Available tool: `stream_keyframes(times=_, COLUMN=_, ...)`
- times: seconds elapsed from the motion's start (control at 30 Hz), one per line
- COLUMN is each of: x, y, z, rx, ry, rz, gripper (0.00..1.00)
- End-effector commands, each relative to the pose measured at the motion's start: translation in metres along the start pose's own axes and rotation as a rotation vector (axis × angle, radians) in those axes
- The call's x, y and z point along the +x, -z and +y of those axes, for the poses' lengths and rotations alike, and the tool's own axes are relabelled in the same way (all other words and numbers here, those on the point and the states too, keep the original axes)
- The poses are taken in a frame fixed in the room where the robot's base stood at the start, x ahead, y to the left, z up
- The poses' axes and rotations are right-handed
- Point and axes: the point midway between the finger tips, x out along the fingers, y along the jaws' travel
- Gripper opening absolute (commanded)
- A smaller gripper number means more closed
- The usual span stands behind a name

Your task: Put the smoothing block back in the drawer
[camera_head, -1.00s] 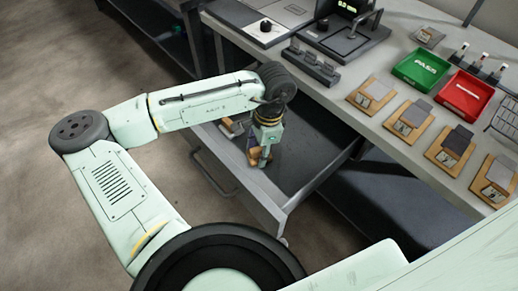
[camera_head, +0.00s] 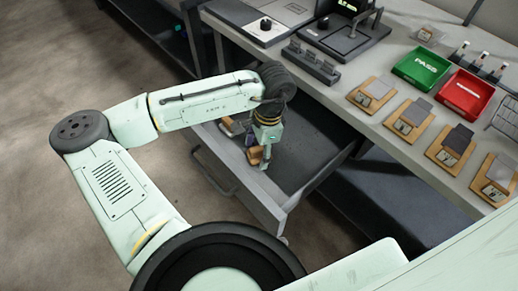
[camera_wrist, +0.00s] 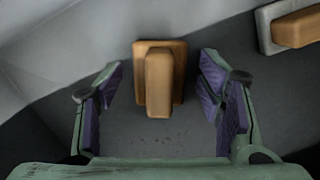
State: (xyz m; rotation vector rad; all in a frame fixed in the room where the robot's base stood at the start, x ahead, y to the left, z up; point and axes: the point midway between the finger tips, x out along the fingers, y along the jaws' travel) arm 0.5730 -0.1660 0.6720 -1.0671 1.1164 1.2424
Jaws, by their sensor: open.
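A wooden block with a raised bar-shaped grip, which I take for the smoothing block (camera_wrist: 159,88), lies on the drawer floor in the wrist view. It sits between the two fingers of my gripper (camera_wrist: 163,76), with a gap on each side. In the head view, my gripper (camera_head: 262,158) points down into the open drawer (camera_head: 305,165), close to the orange-brown block (camera_head: 253,155), which it partly covers. The fingers are open and hold nothing.
A second block with a pale base and wooden grip (camera_wrist: 296,28) lies at the upper right in the wrist view. The drawer wall (camera_wrist: 45,45) is at the left. On the bench are a green tray (camera_head: 420,68), a red tray (camera_head: 464,94) and several wooden boards (camera_head: 410,117).

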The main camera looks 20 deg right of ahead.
Motion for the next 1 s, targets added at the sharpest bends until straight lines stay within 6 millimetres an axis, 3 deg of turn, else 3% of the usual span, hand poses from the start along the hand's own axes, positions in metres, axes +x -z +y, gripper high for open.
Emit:
stream_keyframes(times=0.17, x=-0.019, y=0.001, z=0.000, rx=0.001, ry=0.002, rz=0.002, gripper=0.61)
stream_keyframes(times=0.6, x=-0.106, y=0.000, z=0.000, rx=0.000, ry=0.003, rz=0.001, gripper=0.61)
stream_keyframes(times=0.8, x=-0.122, y=0.000, z=0.000, rx=-0.001, ry=0.002, rz=0.000, gripper=0.61)
stream_keyframes(times=1.0, x=-0.123, y=0.000, z=0.000, rx=-0.001, ry=0.001, rz=0.000, gripper=0.61)
